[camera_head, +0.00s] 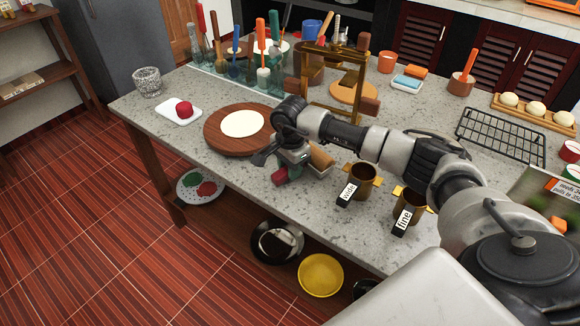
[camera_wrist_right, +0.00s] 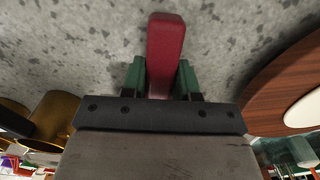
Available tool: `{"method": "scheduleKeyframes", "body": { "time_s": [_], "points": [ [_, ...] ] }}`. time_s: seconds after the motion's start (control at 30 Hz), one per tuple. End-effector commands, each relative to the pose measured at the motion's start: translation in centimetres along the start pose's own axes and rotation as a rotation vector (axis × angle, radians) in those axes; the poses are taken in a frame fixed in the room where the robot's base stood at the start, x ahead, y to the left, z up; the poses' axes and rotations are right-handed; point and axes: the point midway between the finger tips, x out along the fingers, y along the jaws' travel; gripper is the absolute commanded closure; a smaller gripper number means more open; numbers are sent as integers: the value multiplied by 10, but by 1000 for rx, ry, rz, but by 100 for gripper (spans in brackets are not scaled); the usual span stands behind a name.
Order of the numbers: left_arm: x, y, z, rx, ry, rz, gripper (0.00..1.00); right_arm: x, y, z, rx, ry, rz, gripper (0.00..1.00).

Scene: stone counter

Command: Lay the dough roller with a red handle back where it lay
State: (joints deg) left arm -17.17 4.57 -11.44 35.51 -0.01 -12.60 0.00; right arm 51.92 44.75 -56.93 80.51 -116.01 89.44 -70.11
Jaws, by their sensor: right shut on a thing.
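The dough roller's red handle (camera_wrist_right: 165,50) shows in the right wrist view between the two green fingers of my right gripper (camera_wrist_right: 162,80), which is shut on it. In the head view the red handle end (camera_head: 280,177) sticks out below my right gripper (camera_head: 287,160), and part of the light wooden roller body (camera_head: 320,159) shows behind the gripper. The roller is at the counter's front edge, between the round board and the brass cups. Much of it is hidden by my gripper and arm. I cannot tell whether it touches the counter. My left gripper is not in view.
A round wooden board (camera_head: 217,144) with a white dough disc (camera_head: 242,123) lies left of the gripper. Brass cups labelled "wide" (camera_head: 363,181) and "fine" (camera_head: 407,206) stand to its right. A brass-framed press (camera_head: 318,97) stands behind. A wire rack (camera_head: 500,136) lies farther right.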

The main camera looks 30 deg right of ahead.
Motion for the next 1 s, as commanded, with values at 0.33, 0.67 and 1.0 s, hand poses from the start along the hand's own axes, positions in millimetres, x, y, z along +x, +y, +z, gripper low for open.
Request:
{"method": "scheduleKeyframes", "body": {
  "time_s": [0.33,0.67,1.0],
  "points": [
    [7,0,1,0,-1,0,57,7,0,0,1,0,-2,99],
    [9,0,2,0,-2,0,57,9,0,0,1,0,-1,43],
    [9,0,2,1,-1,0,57,7,0,0,1,0,-1,41]
  ]
}}
